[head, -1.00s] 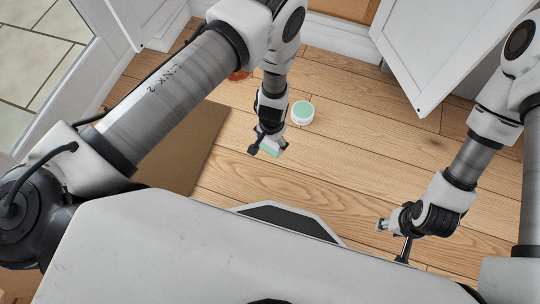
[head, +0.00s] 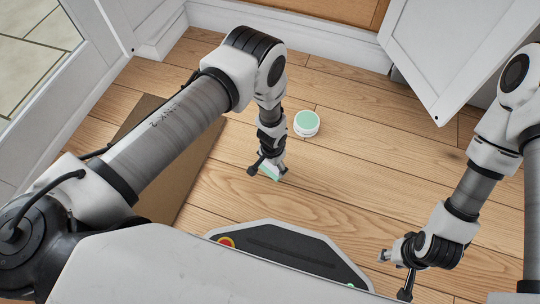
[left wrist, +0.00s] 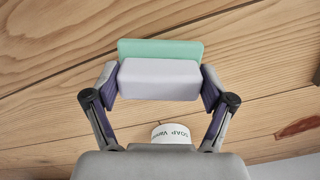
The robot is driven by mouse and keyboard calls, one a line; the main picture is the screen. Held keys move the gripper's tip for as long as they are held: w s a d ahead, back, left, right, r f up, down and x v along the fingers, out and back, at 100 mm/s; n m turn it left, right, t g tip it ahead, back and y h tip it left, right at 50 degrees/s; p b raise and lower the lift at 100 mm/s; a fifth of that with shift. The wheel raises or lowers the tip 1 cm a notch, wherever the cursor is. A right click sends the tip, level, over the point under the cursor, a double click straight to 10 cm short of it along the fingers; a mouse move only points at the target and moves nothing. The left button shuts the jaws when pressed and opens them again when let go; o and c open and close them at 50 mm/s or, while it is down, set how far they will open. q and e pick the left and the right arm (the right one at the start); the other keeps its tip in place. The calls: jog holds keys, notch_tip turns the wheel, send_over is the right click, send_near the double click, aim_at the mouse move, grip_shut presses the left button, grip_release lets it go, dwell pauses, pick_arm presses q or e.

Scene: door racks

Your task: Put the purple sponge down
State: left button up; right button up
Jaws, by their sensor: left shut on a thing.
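The purple sponge (left wrist: 158,80) shows in the left wrist view as a pale lavender block with a green layer on its far side. My left gripper (left wrist: 160,88) is shut on it, one finger at each end. In the head view the sponge (head: 270,172) sits at the tips of my left gripper (head: 267,174), over the wooden floor. I cannot tell whether it touches the floor. My right gripper (head: 396,275) is at the lower right, its fingers spread and empty.
A white round soap tub (head: 306,124) with a green top stands on the floor, up and right of my left gripper; it also shows in the wrist view (left wrist: 172,132). A brown mat (head: 190,150) lies at left. An open white door (head: 450,50) hangs upper right. Floor between is clear.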

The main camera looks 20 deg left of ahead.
pick_arm(q)
jog(key=w+b, duration=0.1)
jog(key=w+a+f+b, duration=0.1)
jog(key=w, duration=0.1)
jog(key=w+a+b, duration=0.1)
jog(key=shift+w+a+f, duration=0.2)
jog(key=shift+w+f, duration=0.15)
jog(key=shift+w, duration=0.05)
notch_tip(320, 180, down, 3)
jog(key=shift+r+b, duration=0.1)
jog(key=shift+b, duration=0.95)
jog(key=shift+r, duration=0.2)
jog(key=shift+c, duration=0.5)
jog(key=shift+f, duration=0.25)
jog(key=o, duration=1)
jog(key=shift+c, duration=0.2)
jog(key=shift+r, duration=0.1)
